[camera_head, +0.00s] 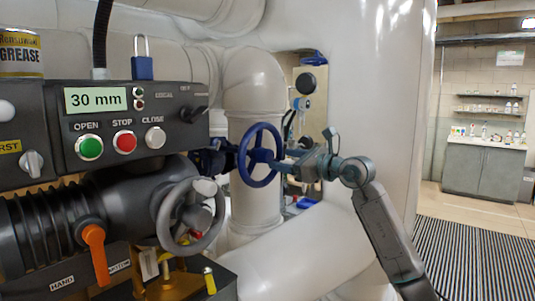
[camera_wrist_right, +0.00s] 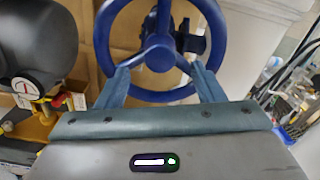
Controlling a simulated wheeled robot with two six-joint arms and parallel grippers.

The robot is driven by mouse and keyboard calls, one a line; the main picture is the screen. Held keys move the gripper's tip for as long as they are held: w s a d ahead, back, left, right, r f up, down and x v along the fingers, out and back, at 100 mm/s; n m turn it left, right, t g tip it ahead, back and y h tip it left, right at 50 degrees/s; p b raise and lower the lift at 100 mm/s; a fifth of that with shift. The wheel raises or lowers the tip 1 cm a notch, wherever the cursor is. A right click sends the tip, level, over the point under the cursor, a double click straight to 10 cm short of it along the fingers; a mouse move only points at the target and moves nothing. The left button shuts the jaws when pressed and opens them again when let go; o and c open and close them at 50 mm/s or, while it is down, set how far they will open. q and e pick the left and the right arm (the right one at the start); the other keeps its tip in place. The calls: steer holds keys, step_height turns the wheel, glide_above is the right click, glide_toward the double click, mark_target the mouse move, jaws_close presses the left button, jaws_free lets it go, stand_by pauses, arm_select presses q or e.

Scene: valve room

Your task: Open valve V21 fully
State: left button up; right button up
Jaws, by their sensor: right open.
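A blue handwheel (camera_head: 261,155) on a blue valve stands right of the grey actuator, in front of a white pipe. My right gripper (camera_head: 285,166) is open just right of the wheel, facing it. In the right wrist view the wheel (camera_wrist_right: 158,52) fills the top middle, and the open fingers (camera_wrist_right: 162,78) lie either side of its lower part; I cannot tell whether they touch it. The actuator (camera_head: 120,135) has a display (camera_head: 95,99) reading 30 mm and OPEN (camera_head: 89,147), STOP (camera_head: 124,141) and CLOSE (camera_head: 155,137) buttons. No V21 label is readable. My left gripper is out of view.
A grey handwheel (camera_head: 190,215) and an orange lever (camera_head: 95,250) near HAND lettering sit on the actuator. A blue padlock (camera_head: 142,66) and a grease can (camera_head: 20,53) are on top. A large white pipe (camera_head: 375,100) rises behind my right arm. Open floor (camera_head: 470,250) lies right.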

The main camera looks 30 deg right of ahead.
steer(key=shift+m, duration=1.1)
steer(key=m+p, duration=0.1)
steer(key=m, duration=0.2)
steer(key=shift+r+p, duration=0.1)
steer(key=shift+p, duration=0.2)
steer(key=m+p, duration=0.1)
steer(key=m, duration=0.1)
steer(key=shift+m, duration=0.3)
steer(key=shift+m+p, duration=0.3)
steer(key=shift+m, duration=0.9)
steer(key=shift+m+p, duration=0.3)
steer(key=shift+m, duration=0.2)
